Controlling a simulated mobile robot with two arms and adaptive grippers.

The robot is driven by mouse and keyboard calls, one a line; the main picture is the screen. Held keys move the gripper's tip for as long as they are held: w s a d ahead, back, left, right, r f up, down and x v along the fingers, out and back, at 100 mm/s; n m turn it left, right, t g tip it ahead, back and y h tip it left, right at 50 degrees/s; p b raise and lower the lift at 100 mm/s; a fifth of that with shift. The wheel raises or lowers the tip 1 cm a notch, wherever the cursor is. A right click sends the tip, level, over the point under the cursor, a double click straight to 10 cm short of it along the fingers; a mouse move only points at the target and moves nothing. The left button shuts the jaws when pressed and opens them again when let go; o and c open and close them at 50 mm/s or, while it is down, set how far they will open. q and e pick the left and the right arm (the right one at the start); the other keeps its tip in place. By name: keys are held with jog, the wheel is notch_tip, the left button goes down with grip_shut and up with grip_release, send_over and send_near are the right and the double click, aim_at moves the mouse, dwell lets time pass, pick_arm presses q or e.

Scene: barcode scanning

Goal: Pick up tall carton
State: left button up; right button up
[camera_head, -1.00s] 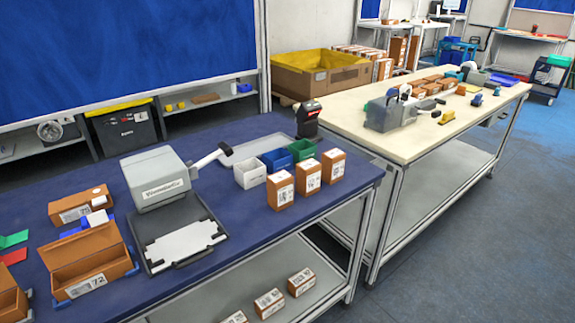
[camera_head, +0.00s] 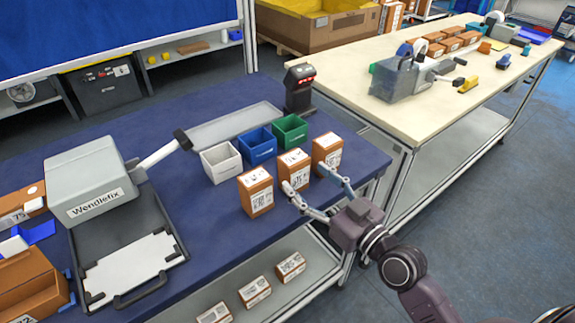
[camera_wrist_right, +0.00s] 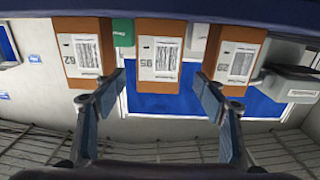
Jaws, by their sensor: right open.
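Three upright brown cartons with white barcode labels stand in a row near the blue table's front edge: a left one (camera_head: 256,191), a middle one (camera_head: 294,169) and a right one (camera_head: 327,151). Their heights look alike, so I cannot tell which is the tall one. My right gripper (camera_head: 308,184) is open and empty in front of the middle carton. In the right wrist view, which is upside down, the open fingers (camera_wrist_right: 160,92) point to either side of the middle carton (camera_wrist_right: 160,56), with a gap to its sides. My left gripper is not in view.
White (camera_head: 220,161), blue (camera_head: 257,145) and green (camera_head: 289,131) bins stand behind the cartons. A black scanner (camera_head: 299,88) stands at the far corner. A grey labelled machine (camera_head: 90,180) is at left. Neighbouring cartons leave narrow gaps beside the middle one.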

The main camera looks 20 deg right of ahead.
aim_at(301, 171)
jog(key=shift+w+a+r, duration=0.15)
jog(key=shift+w+r, duration=0.05)
jog(key=shift+r, duration=0.1)
jog(key=p+x, duration=0.1)
jog(key=x, duration=0.3)
jog(key=shift+w+p, duration=0.25)
jog(key=shift+p, duration=0.05)
jog(key=shift+w+f, duration=0.1)
jog(key=shift+w, duration=0.25)
jog(key=c, duration=1.5)
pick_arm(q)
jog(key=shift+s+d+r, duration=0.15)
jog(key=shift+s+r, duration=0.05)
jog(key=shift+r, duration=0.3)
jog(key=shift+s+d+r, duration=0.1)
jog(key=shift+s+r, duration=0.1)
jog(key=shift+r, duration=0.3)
pick_arm(e)
jog(key=shift+o, duration=0.2)
